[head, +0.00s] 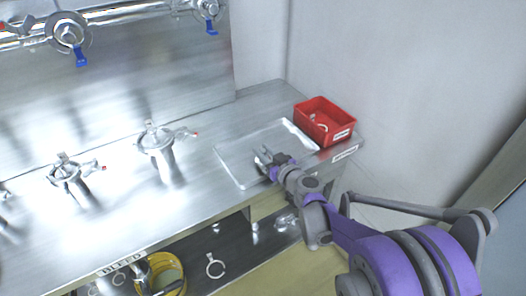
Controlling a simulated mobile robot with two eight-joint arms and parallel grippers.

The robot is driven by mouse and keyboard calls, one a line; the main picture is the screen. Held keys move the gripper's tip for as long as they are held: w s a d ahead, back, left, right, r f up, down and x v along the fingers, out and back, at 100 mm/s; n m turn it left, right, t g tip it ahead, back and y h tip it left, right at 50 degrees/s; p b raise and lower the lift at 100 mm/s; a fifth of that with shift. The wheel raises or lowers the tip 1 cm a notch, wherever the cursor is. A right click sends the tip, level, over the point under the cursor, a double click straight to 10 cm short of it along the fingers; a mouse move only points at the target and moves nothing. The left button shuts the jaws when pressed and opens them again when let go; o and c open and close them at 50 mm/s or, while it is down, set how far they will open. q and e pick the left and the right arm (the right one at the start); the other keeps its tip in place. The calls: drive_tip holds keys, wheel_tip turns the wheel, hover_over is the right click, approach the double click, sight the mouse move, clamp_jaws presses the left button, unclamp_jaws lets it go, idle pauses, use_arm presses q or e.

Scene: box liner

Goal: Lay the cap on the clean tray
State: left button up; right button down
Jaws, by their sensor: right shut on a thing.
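The clean tray (232,170) is a flat, shallow tray with a pale rim on the steel bench, left of the red bin. My right gripper (262,156) reaches in from the lower right and is over the tray. It is shut on a small grey metal thing, which I take to be the cap; the fingers hide most of it. I cannot tell whether it touches the tray. My left gripper is not in view.
A red bin (325,124) with small parts stands at the bench's right end, close to the tray. Steel pipe fittings with clamps (157,142) stand on the bench to the left. Below is a shelf with a yellow bucket (168,275) and a loose clamp ring (215,266).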

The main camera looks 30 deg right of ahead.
drive_tip(key=c, duration=0.6)
unclamp_jaws()
drive_tip(key=s+d+r+p, duration=0.1)
drive_tip(key=s+r, duration=0.1)
drive_tip(key=s, duration=1)
drive_tip(key=a+g, duration=0.1)
drive_tip(key=a, duration=0.1)
drive_tip(key=s+a+f+y, duration=0.1)
drive_tip(key=a, duration=0.2)
drive_tip(key=s+a+f+n+g+y, duration=0.1)
drive_tip(key=a, duration=0.1)
drive_tip(key=shift+a+f+g, duration=0.1)
drive_tip(key=shift+a+g, duration=0.15)
drive_tip(key=shift+g, duration=0.05)
drive_tip(key=s+a+f+g+y, duration=0.1)
drive_tip(key=s+a+f+g, duration=0.3)
drive_tip(key=s+a, duration=0.2)
drive_tip(key=s+f+g+h, duration=0.1)
drive_tip(key=s, duration=0.3)
drive_tip(key=s+f+m+g+h, duration=0.1)
drive_tip(key=s+g, duration=0.1)
drive_tip(key=s, duration=0.2)
drive_tip(key=s+f+g+h, duration=0.1)
drive_tip(key=s+f+h, duration=0.1)
drive_tip(key=s, duration=0.2)
drive_tip(key=shift+d+f+m+g, duration=0.1)
drive_tip(key=shift+d+m+g, duration=0.25)
drive_tip(key=shift+m+g, duration=0.05)
